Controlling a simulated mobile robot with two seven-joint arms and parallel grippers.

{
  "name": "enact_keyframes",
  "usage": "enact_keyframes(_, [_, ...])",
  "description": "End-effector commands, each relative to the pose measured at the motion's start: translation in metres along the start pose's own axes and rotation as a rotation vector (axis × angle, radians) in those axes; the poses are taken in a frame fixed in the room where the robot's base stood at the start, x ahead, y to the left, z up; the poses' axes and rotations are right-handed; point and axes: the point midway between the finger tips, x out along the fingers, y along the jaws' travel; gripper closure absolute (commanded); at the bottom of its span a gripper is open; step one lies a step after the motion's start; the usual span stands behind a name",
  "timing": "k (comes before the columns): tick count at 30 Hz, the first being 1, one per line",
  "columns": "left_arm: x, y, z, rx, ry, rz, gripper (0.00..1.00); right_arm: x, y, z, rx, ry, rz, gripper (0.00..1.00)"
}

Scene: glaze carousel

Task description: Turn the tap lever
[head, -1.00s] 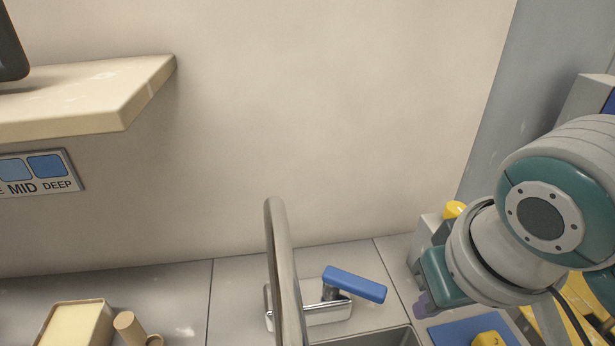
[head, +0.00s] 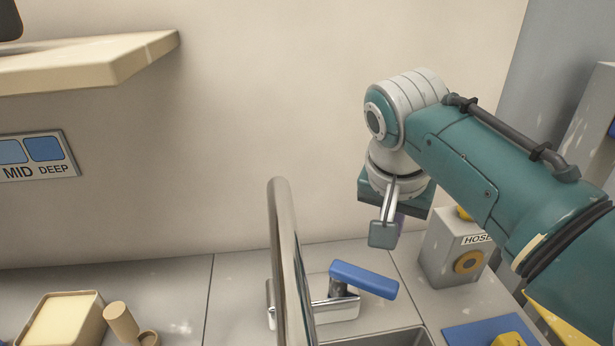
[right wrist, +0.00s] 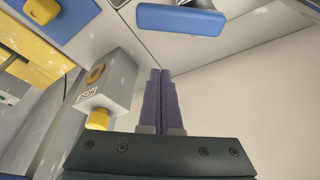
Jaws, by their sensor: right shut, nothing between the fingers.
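The blue tap lever (head: 363,279) sits on a dark stem above the chrome tap base (head: 335,311), beside the tall curved spout (head: 284,240). It points to the right and slightly toward me. The lever also shows at the top of the right wrist view (right wrist: 181,19). My right gripper (right wrist: 160,72) is shut with its purple fingers together and empty. In the head view it hangs above and right of the lever, apart from it, with its fingers mostly hidden behind the wrist camera. My left gripper is not in view.
A grey box marked HOSE (head: 455,250) with a yellow knob stands right of the lever. The sink edge (head: 385,337) lies in front. A cream block in a tray (head: 62,322) and a tan cup (head: 121,321) are at left. A shelf (head: 90,65) juts out upper left.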

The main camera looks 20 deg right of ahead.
Motion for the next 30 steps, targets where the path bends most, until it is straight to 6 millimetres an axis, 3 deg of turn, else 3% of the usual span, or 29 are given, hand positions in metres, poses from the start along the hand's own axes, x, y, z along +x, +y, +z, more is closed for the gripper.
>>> enact_keyframes(1, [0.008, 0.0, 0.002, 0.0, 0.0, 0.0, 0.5, 0.016, 0.001, 0.001, 0.0, -0.001, 0.004, 1.0])
enact_keyframes(5, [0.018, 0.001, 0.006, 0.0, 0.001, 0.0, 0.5, 0.042, 0.001, 0.002, -0.001, -0.002, 0.002, 1.0])
enact_keyframes(7, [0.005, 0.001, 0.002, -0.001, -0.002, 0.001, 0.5, 0.03, 0.0, 0.012, -0.003, -0.003, -0.001, 1.0])
enact_keyframes(13, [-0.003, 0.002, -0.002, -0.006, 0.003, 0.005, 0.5, 0.024, 0.0, 0.033, -0.002, -0.001, -0.002, 1.0])
enact_keyframes(26, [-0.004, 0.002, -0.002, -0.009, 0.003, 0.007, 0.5, 0.023, 0.0, 0.039, -0.002, 0.0, -0.001, 1.0])
enact_keyframes(30, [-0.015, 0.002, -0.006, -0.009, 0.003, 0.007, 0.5, 0.017, 0.0, 0.044, -0.002, -0.002, -0.001, 1.0])
